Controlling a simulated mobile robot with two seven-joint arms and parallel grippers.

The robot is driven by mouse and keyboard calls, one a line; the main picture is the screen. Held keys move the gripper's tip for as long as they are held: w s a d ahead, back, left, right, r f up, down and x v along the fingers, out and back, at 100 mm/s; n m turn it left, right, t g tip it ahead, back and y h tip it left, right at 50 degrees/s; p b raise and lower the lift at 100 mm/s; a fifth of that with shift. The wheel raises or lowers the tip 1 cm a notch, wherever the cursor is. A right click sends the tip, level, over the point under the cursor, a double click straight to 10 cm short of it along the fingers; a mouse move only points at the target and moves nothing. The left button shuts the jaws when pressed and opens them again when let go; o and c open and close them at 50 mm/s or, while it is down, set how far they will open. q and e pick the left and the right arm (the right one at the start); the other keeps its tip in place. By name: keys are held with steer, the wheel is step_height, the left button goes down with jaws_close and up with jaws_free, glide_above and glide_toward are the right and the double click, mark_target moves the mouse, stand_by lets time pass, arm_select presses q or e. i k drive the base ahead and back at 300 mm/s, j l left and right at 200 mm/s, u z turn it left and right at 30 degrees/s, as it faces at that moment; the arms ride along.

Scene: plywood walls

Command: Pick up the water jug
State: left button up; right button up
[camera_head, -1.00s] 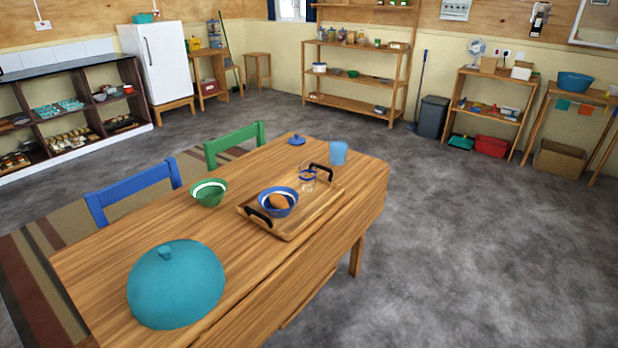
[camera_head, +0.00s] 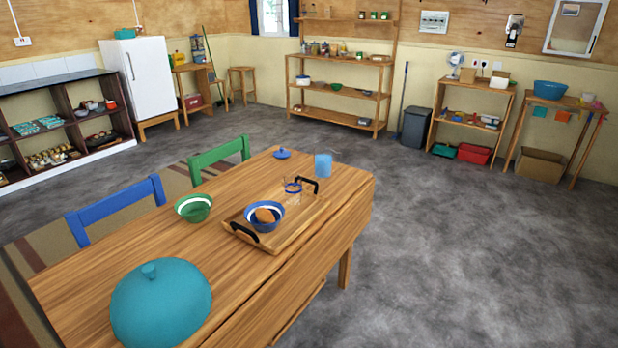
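No thing in view is clearly a water jug. A blue container (camera_head: 197,46), too small to make out well, stands on a wooden stand (camera_head: 192,68) right of the fridge; it may be the jug. A light blue cup-like vessel (camera_head: 323,165) stands upright at the far right end of the wooden table (camera_head: 120,243). A clear glass vessel with a blue band (camera_head: 292,188) stands on the wooden tray (camera_head: 287,226). Neither of my grippers is in view.
The table, with a teal dome (camera_head: 160,305) and a green bowl (camera_head: 193,208), fills the lower left. Two chairs, blue (camera_head: 115,208) and green (camera_head: 218,160), stand behind it. A white fridge (camera_head: 140,78) and shelves (camera_head: 338,93) line the walls. The grey floor (camera_head: 460,250) is clear at right.

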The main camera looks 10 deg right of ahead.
mark_target(323, 152)
steer(key=l+u, duration=0.15)
steer(key=u, duration=0.65)
steer(key=i+l+u, duration=0.1)
steer(key=l+u, duration=0.8)
steer(key=l, duration=0.25)
steer(key=k+l+u, duration=0.15)
steer(key=l, duration=0.7)
steer(key=k+l+u, duration=0.1)
steer(key=l, duration=0.35)
steer(key=k+l+u, duration=0.1)
steer(key=l, duration=0.3)
steer(key=k+l, duration=0.1)
steer(key=l, duration=0.35)
